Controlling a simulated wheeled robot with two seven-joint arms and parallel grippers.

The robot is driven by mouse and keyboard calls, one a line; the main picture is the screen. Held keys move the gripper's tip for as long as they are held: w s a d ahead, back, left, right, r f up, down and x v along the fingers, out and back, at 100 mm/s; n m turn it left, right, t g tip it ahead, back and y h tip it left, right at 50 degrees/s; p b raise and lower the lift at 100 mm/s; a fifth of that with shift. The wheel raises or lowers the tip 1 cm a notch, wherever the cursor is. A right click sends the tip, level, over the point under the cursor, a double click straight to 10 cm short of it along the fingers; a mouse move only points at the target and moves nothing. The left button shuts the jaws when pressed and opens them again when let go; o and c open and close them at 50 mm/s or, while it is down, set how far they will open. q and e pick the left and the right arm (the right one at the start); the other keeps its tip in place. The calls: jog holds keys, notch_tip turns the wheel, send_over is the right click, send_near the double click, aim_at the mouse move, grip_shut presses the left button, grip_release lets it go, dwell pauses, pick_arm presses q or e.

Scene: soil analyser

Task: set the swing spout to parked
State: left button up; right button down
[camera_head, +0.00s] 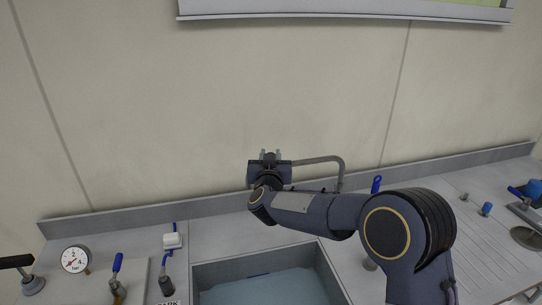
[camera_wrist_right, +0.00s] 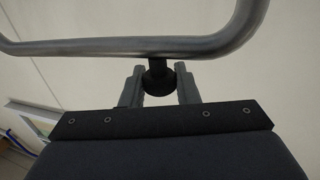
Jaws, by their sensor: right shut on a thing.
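The swing spout (camera_head: 325,160) is a bent grey metal tube. It rises behind my right arm, bends at the top and runs left to my right gripper (camera_head: 270,156). In the right wrist view the tube (camera_wrist_right: 130,46) crosses the top, and its dark end nozzle (camera_wrist_right: 157,78) hangs down between the two fingers of the right gripper (camera_wrist_right: 160,86). The gripper is shut on this nozzle. My right arm hides the lower part of the spout. My left gripper is not in view.
A blue lever (camera_head: 376,184) stands right of the spout. The wall is close behind.

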jog(key=shift+r, duration=0.15)
jog(key=c, duration=1.4)
grip_release()
jog(key=shift+w, duration=0.15)
jog(key=shift+o, duration=1.4)
jog(key=shift+w+a, duration=0.15)
jog(key=shift+s, duration=0.25)
jog(key=s+b, duration=0.2)
jog(key=s, duration=0.5)
jog(key=shift+s+b, duration=0.3)
jog(key=shift+b, duration=0.05)
